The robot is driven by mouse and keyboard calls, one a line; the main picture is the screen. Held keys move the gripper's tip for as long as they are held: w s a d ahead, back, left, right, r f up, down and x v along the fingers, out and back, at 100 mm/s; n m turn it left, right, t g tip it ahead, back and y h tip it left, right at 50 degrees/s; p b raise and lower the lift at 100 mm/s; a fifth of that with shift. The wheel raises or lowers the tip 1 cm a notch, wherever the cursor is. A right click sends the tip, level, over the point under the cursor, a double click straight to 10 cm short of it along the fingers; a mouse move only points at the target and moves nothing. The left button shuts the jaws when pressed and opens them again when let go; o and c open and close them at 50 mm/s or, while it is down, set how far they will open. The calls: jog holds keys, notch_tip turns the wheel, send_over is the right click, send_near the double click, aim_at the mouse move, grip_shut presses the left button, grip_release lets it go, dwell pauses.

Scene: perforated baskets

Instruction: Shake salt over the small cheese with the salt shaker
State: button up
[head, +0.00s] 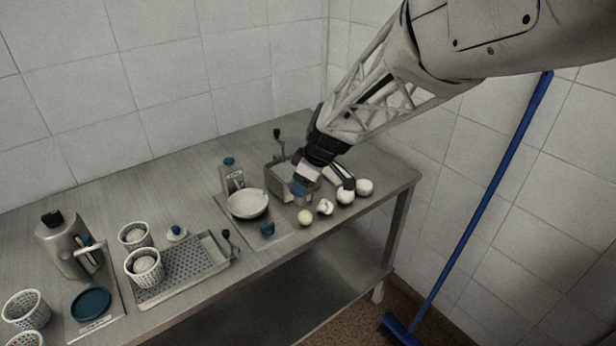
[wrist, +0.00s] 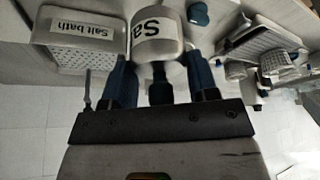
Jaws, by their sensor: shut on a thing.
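My gripper (head: 302,188) is over the right part of the metal table. In the wrist view its two dark blue fingers (wrist: 160,75) are shut on a pale cylinder with a label starting "Sa", which I take as the salt shaker (wrist: 158,50). The shaker is partly hidden by the fingers in the head view. I cannot tell which is the small cheese.
A metal box, labelled "Salt bath" in the wrist view (wrist: 80,60), stands beside my gripper. A white bowl (head: 248,212) and a blue-capped container (head: 232,180) are left of it. Perforated baskets (head: 147,280) and a tray (head: 185,280) are farther left. A blue broom (head: 490,190) leans right.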

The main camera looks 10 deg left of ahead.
jog(key=shift+r, duration=1.2)
